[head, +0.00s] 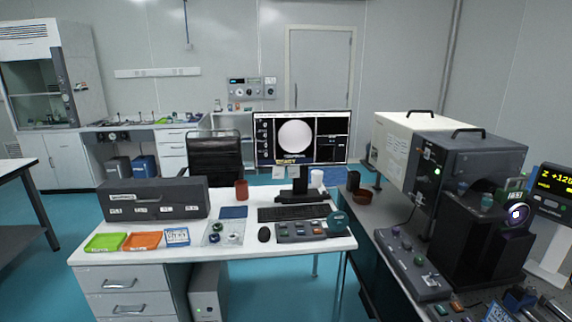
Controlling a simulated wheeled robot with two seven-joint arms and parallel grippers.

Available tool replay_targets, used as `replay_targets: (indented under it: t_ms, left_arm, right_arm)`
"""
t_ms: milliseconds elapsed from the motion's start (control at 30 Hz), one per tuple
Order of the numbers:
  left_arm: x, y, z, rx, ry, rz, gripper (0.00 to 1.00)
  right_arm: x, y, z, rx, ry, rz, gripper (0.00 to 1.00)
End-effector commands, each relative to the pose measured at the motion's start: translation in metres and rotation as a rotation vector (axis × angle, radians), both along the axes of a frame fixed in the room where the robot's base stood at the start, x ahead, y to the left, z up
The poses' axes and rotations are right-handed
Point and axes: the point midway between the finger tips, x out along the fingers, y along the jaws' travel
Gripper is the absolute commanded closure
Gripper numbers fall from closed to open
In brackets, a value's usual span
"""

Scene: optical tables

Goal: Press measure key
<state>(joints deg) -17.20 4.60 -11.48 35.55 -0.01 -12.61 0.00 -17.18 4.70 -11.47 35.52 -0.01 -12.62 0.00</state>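A grey key panel (300,231) with several small coloured keys lies on the white desk, in front of the keyboard (293,212). A second grey control box (412,263) with knobs lies on the right table, left of the dark instrument (480,190). More coloured keys (457,306) show at the bottom right edge. Labels are too small to read, so I cannot tell which key is the measure key. The monitor (301,138) shows a bright round disc on black with yellow text below it. Neither of my grippers is in view.
The white desk (140,252) holds a dark drawer box (150,198), green (105,242) and orange (143,240) trays, a mouse (264,234) and a red cup (242,190). A black chair (214,155) stands behind it. Blue floor shows at the left.

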Motion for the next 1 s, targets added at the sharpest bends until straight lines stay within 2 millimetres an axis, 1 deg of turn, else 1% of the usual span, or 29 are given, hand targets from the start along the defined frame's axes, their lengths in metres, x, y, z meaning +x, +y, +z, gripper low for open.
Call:
replay_targets:
  t_ms: [33,67,400,1000]
  left_arm:
    - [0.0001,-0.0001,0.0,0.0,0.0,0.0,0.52]
    - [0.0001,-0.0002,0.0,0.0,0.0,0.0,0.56]
    - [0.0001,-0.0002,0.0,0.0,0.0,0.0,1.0]
    - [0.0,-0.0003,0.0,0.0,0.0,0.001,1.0]
  right_arm:
    - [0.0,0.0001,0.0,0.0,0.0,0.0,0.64]
    - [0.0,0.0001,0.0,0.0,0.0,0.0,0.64]
    - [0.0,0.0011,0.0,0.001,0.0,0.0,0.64]
    - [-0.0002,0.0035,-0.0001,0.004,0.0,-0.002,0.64]
